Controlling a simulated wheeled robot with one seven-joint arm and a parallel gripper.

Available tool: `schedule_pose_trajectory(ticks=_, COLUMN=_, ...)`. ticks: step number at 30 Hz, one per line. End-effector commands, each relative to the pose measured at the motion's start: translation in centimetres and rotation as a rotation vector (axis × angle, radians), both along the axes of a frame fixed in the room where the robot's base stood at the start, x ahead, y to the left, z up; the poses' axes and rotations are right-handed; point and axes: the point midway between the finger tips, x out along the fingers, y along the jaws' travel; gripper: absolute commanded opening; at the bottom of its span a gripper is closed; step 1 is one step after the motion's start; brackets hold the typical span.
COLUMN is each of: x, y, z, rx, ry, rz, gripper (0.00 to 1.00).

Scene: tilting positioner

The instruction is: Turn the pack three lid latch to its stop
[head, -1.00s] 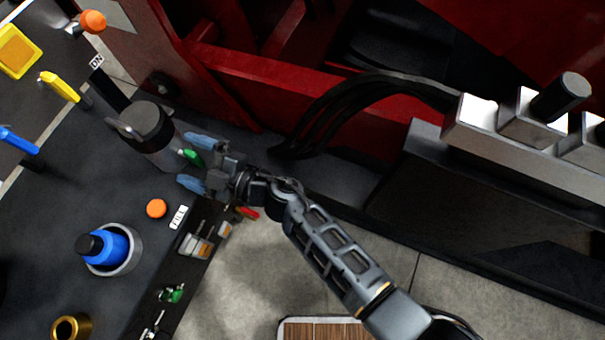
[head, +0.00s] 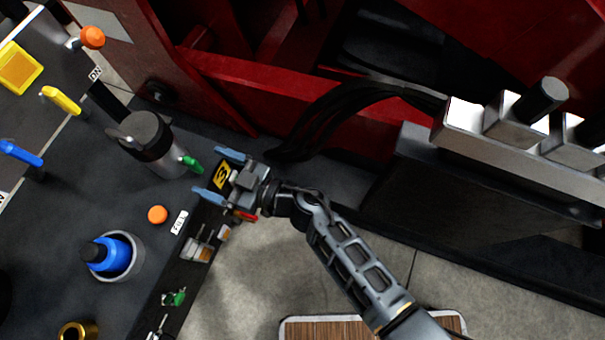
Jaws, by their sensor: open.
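A dark grey canister (head: 155,147) with a light band stands at the bench's back edge. A green lever (head: 192,165) sticks out from its right side, and I take it as the lid latch. A yellow plate with a black 3 (head: 221,177) shows beside it, between my fingers. My gripper (head: 206,171) is open and empty, with its two blue fingers pointing left toward the lever. The lever's tip lies just left of the fingertips and appears clear of them. I cannot tell how far the lever is turned.
On the dark bench (head: 75,200) are an orange button (head: 157,214), a FILL label (head: 179,222) and a blue-capped part in a grey cup (head: 112,256). A red frame (head: 290,95) with black hoses (head: 330,110) stands behind my gripper.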

Motion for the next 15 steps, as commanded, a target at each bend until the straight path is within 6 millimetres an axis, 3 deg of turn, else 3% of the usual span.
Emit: schedule_pose_trajectory(ticks=15, x=-3.4, y=-8.2, z=3.2, rx=0.042, ry=-0.011, rz=-0.19, gripper=0.89)
